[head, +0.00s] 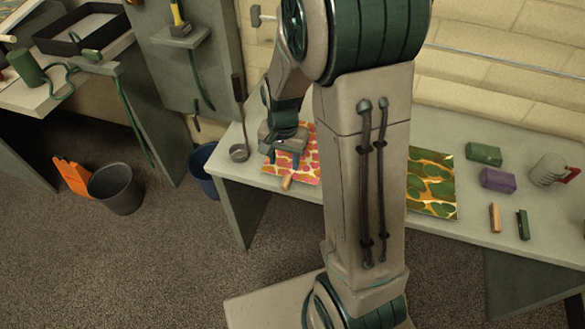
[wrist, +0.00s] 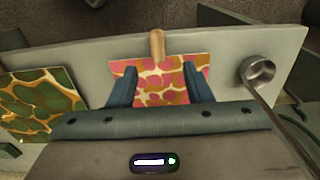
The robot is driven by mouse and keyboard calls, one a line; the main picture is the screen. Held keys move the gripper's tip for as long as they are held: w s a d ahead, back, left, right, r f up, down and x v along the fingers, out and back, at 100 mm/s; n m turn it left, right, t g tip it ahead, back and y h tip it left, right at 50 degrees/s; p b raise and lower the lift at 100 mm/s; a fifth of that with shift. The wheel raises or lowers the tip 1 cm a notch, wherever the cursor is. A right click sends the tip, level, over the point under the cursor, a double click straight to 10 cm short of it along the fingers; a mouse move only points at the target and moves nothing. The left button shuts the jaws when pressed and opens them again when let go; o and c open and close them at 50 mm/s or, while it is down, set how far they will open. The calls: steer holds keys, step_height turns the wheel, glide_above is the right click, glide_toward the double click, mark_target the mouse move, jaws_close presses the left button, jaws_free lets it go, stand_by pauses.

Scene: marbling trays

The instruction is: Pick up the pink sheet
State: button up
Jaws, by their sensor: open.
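The pink sheet (wrist: 160,72), marbled pink, orange and cream, lies flat on the grey table near its front edge. In the head view the pink sheet (head: 304,167) is partly hidden by my gripper and arm. My gripper (wrist: 158,73) is open, with its two blue-green fingers over the left and right parts of the sheet in the wrist view. In the head view my gripper (head: 283,153) is above the sheet's left part. I cannot tell whether the fingertips touch the sheet. A wooden piece like a handle (wrist: 157,45) is at the sheet's front edge.
A ladle (wrist: 258,72) lies beside the pink sheet. A green and orange marbled sheet (head: 431,183) lies on the table's other side. Green (head: 484,154) and purple (head: 498,180) blocks and a mug (head: 549,170) stand farther right. A blue bucket (head: 205,167) is on the floor.

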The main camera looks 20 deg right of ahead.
mark_target(286, 180)
step_height(286, 180, down, 8)
steer(key=shift+s+d+f+b, duration=0.15)
steer(key=shift+f+b, duration=0.05)
steer(key=shift+b, duration=0.1)
jaws_close()
